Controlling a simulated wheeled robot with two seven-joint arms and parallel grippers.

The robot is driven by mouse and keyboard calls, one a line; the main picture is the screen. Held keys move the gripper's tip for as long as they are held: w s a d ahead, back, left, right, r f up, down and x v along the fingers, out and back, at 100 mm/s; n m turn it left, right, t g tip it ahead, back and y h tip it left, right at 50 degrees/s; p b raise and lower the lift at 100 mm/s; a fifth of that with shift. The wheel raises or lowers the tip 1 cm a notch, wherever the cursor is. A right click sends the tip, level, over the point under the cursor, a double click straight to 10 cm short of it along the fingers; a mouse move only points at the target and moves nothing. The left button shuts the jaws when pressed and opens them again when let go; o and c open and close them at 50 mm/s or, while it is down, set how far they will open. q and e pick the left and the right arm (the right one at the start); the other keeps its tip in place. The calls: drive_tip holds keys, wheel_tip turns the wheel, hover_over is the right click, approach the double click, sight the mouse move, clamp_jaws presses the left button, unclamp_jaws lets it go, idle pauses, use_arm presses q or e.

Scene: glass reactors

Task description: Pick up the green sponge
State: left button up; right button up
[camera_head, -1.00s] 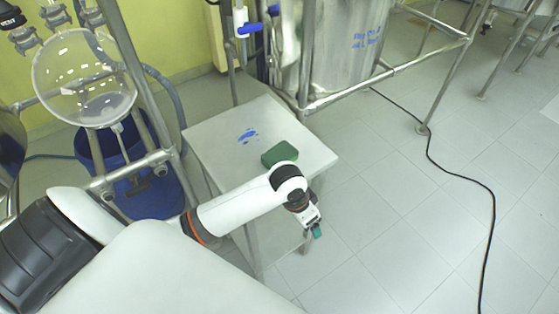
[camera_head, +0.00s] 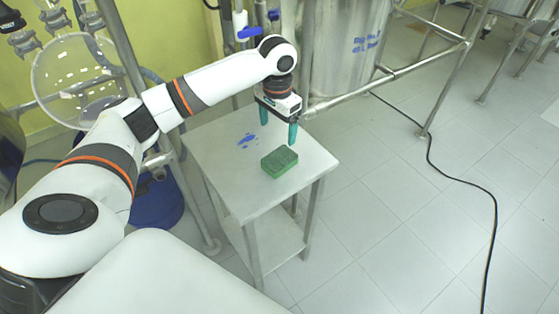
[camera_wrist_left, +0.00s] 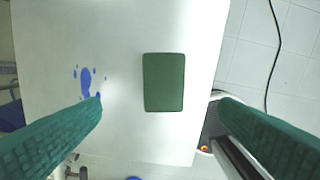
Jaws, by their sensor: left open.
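The green sponge (camera_head: 279,162) lies flat on the small metal table (camera_head: 225,160), near its front right part. In the left wrist view the sponge (camera_wrist_left: 164,82) shows as an upright rectangle, ahead of and between the two green fingers. My left gripper (camera_head: 278,125) is open and empty, pointing down above the table, over and slightly behind the sponge, apart from it. Its fingers also show in the left wrist view (camera_wrist_left: 165,125) at the lower left and lower right. My right gripper is not in view.
Blue spots (camera_head: 248,141) mark the tabletop left of the sponge. A round glass vessel (camera_head: 75,80) and a blue bucket (camera_head: 155,205) stand at the left. Metal rails and a steel vessel (camera_head: 348,50) stand behind. A black cable (camera_head: 470,175) crosses the open tiled floor at right.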

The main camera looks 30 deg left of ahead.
use_arm(q)
hover_over(280, 158)
drive_tip(key=f, duration=0.6)
drive_tip(key=shift+a, duration=0.4)
drive_tip(key=shift+d+f+p, duration=0.15)
drive_tip(key=shift+f+p, duration=0.1)
drive_tip(key=shift+f, duration=1.15)
drive_tip(key=shift+d+f+p, duration=0.15)
drive_tip(key=shift+f+p, duration=0.1)
drive_tip(key=shift+f, duration=1.15)
drive_tip(key=shift+c, duration=0.5)
drive_tip(key=c, duration=1)
